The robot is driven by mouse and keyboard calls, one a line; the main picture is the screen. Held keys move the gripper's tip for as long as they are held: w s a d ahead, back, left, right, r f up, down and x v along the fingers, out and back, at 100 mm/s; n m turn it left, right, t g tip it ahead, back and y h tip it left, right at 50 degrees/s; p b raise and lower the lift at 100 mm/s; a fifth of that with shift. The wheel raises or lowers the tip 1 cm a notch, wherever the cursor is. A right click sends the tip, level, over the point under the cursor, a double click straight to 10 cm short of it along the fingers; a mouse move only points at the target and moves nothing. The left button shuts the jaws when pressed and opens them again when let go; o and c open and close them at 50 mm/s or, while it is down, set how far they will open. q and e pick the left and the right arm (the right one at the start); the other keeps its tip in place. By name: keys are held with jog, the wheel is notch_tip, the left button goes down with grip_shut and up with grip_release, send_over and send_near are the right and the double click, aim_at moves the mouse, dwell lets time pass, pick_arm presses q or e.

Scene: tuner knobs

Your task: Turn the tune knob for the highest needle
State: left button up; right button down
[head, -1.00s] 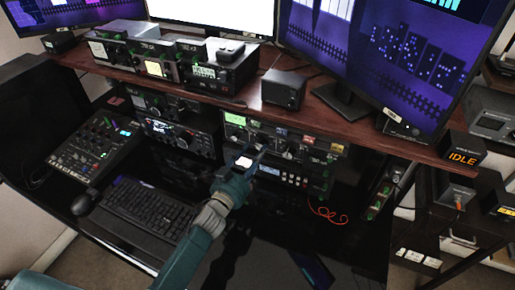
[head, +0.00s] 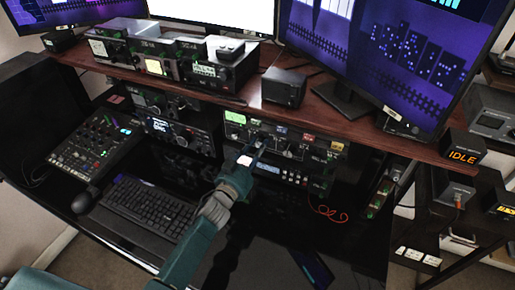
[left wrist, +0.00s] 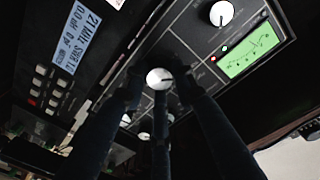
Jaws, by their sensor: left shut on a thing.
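The tuner (head: 292,148) is a dark panel under the wooden shelf, with several knobs and a lit green meter (head: 235,118). In the left wrist view the meter (left wrist: 250,52) glows green with thin dark needle marks; the exact reading is too small to tell. A white round knob with a dark pointer line (left wrist: 159,78) sits between my left gripper's fingers. My left gripper (head: 257,142) reaches up to the tuner's front and is shut on this knob; its fingers hide the knob's label. My right gripper is not in view.
Another white knob (left wrist: 221,13) is above the gripped one, beside the meter. A keyboard (head: 145,207), a mouse (head: 82,202) and a mixer (head: 95,147) lie on the black desk. The wooden shelf (head: 350,127) overhangs the tuner. An orange cable (head: 328,213) hangs below it.

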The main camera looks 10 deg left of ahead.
pick_arm(q)
jog(key=m, duration=0.3)
jog(key=shift+f, duration=0.1)
jog(key=o, duration=1.2)
jog(key=shift+c, duration=0.2)
jog(key=shift+s, duration=0.1)
jog(key=v, duration=1.2)
dwell(0.4)
